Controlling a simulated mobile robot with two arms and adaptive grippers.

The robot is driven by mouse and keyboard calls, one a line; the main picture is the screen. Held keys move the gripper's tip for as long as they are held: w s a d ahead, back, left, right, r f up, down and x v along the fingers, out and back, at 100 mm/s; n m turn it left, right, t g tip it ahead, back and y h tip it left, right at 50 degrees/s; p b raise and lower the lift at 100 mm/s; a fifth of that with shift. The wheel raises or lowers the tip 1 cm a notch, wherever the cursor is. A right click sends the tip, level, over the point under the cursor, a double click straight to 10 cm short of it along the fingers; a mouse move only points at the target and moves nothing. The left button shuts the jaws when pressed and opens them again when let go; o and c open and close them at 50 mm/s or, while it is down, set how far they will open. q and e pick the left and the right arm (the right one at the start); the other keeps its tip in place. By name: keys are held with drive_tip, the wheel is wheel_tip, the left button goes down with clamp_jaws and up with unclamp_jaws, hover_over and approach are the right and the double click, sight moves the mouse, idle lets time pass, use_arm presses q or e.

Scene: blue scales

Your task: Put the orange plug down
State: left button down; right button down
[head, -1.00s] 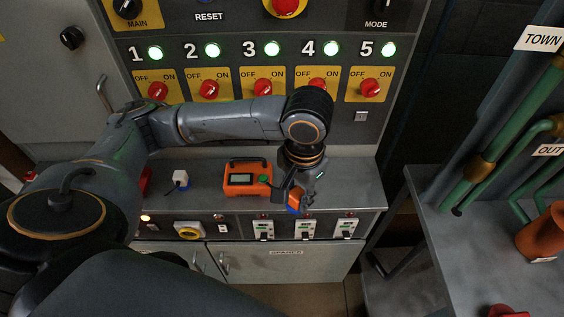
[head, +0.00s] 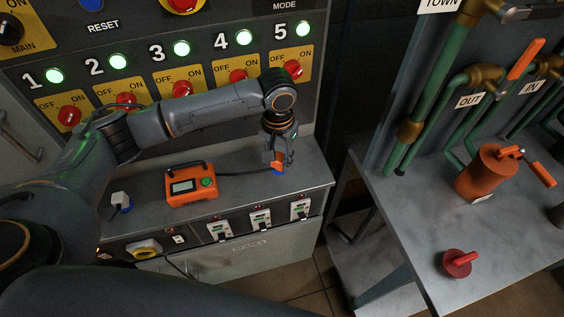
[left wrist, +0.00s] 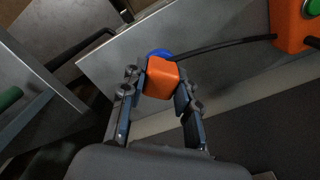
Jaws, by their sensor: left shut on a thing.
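The orange plug (head: 277,163), with a blue end, shows in the head view over the right part of the grey shelf (head: 240,165). My left gripper (head: 281,159) is shut on it. In the left wrist view the orange plug (left wrist: 162,78) sits between the two fingers of my left gripper (left wrist: 158,82), its blue end facing away. A black cable runs from it to the orange tester box (head: 190,184), left of the gripper. I cannot tell whether the plug touches the shelf. My right gripper is not in view.
A small white plug (head: 121,201) lies left of the box. Sockets with switches (head: 261,219) line the shelf's front face. Red switches (head: 293,69) are on the panel behind. A gap separates the shelf from the pipe bench (head: 400,205) on the right.

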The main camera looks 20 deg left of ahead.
use_arm(q)
drive_tip(key=shift+w+d+f, duration=0.2)
drive_tip(key=shift+w+f, duration=0.75)
drive_tip(key=shift+f, duration=0.2)
wheel_tip(320, 180, down, 3)
drive_tip(key=c, duration=1)
unclamp_jaws()
wheel_tip(320, 180, up, 12)
drive_tip(key=shift+r, duration=0.1)
